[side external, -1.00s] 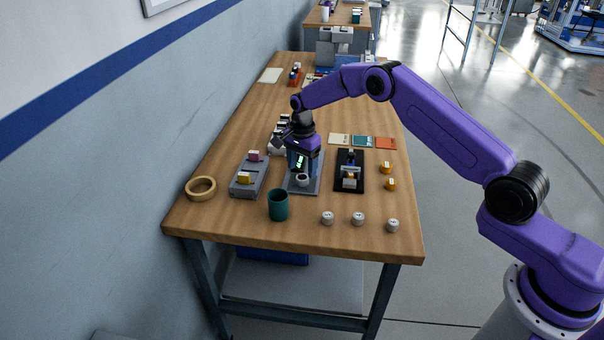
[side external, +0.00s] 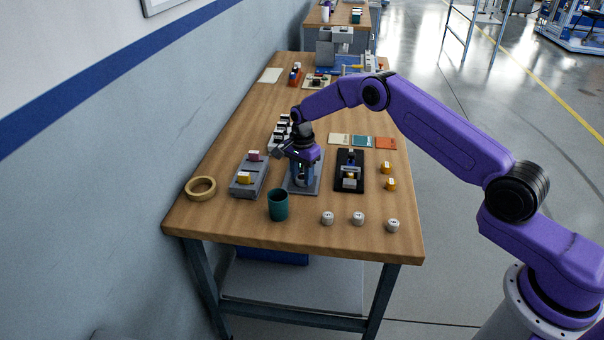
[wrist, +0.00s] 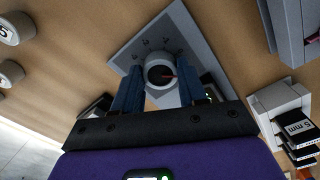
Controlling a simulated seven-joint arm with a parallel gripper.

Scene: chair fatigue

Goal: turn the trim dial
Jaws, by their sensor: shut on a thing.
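The trim dial (wrist: 160,73) is a round pale knob with a dark face and a red pointer. It sits on a grey plate (wrist: 183,28) with small marks around the knob, and the pointer is toward the right in the wrist view. The plate (side external: 313,187) lies on the bench in the side view, where the dial is mostly hidden by my gripper. My gripper (wrist: 161,82) has its two blue fingers on either side of the dial, shut on it. In the side view my gripper (side external: 302,180) points down over the plate.
A grey block with coloured pieces (side external: 247,189) stands left of the plate, and a black fixture (side external: 350,171) stands right. A teal cup (side external: 278,205), a tan ring (side external: 201,188) and several white round weights (side external: 358,218) lie nearer the front edge.

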